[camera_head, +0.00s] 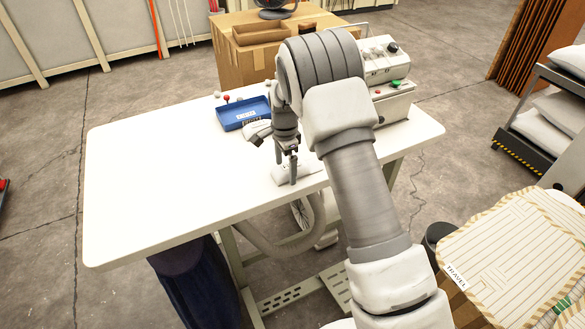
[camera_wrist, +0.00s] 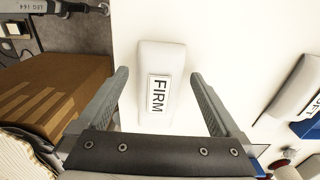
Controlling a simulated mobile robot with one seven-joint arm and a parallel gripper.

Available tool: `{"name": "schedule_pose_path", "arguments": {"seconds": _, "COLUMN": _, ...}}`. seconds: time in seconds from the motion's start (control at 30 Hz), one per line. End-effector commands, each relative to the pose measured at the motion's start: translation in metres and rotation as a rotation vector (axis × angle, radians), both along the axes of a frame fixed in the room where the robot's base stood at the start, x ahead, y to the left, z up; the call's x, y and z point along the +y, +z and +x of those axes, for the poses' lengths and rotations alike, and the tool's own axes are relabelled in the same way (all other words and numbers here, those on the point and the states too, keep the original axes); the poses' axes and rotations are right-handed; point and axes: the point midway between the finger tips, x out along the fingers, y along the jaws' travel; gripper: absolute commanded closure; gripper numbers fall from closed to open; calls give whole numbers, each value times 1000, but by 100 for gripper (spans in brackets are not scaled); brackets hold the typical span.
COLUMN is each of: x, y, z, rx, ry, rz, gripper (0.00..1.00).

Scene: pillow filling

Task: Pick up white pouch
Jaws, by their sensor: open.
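A white pouch with a label reading FIRM (camera_wrist: 162,58) lies on the white table (camera_head: 150,170). It also shows in the head view (camera_head: 308,167), partly hidden by my gripper (camera_head: 286,168). In the wrist view, my open gripper (camera_wrist: 160,78) has one finger on each side of the pouch, with space left between fingers and pouch. I cannot tell how far above the table the fingertips are. A second whitish pouch (camera_wrist: 297,88) lies to the right in the wrist view, beside a blue tray; its label is cut off.
The blue tray (camera_head: 243,114) sits on the table behind my gripper. A grey machine with buttons (camera_head: 390,92) stands at the table's right rear. A cardboard box (camera_head: 240,62) is behind the table. The table's left part is clear.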

Motion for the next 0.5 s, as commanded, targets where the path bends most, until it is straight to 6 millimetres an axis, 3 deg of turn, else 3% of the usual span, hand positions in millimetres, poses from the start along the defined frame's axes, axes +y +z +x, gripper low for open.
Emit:
{"name": "schedule_pose_path", "arguments": {"seconds": 0.3, "x": 0, "y": -8, "z": 0, "rx": -1, "ry": 0, "rz": 0, "gripper": 0}}
{"name": "schedule_pose_path", "arguments": {"seconds": 0.5, "x": 0, "y": -8, "z": 0, "rx": -1, "ry": 0, "rz": 0, "gripper": 34}}
